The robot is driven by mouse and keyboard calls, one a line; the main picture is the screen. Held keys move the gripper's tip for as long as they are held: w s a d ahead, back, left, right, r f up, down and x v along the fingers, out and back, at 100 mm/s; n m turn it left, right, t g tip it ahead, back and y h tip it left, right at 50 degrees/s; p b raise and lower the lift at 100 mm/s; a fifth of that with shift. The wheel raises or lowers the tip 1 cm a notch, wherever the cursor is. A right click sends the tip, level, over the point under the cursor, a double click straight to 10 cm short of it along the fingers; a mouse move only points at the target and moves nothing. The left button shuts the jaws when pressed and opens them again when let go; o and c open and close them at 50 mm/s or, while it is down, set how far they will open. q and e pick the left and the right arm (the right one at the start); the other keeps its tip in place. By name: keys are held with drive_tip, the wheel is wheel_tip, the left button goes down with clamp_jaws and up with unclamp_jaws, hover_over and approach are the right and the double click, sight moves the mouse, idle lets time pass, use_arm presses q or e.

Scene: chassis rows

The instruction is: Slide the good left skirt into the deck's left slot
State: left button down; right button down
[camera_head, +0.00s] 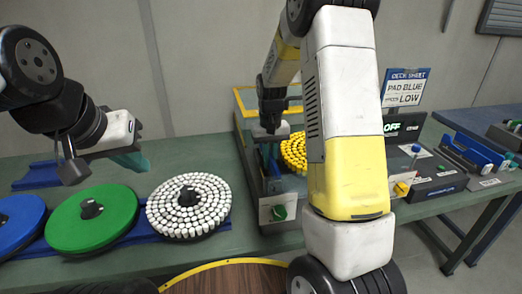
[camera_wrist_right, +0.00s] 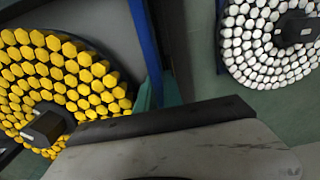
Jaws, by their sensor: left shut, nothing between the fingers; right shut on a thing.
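The deck (camera_head: 283,211) is a grey-fronted box with a green knob and a yellow-tufted disc (camera_head: 294,152) inside; the disc also fills the left of the right wrist view (camera_wrist_right: 60,85). My right gripper (camera_head: 268,150) points down at the deck's left side, shut on a thin blue strip, apparently the left skirt (camera_wrist_right: 145,45). The strip runs upright along the deck's left side, between the yellow disc and the green table. The fingers and arm partly hide it, so I cannot tell how deep in the slot it sits. My left gripper (camera_head: 138,163) is shut and empty above the discs.
Blue (camera_head: 15,222), green (camera_head: 92,216) and white-tufted (camera_head: 188,205) discs lie left of the deck on the green table. A control box reads OFF (camera_head: 392,127), below a sheet reading PAD BLUE, LOW (camera_head: 404,88). Blue parts (camera_head: 470,150) stand farther right.

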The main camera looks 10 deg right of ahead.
drive_tip(key=shift+f, duration=0.55)
drive_tip(key=c, duration=1.4)
unclamp_jaws()
wheel_tip(320, 180, up, 8)
drive_tip(key=shift+f, duration=0.25)
drive_tip(key=shift+r, duration=0.15)
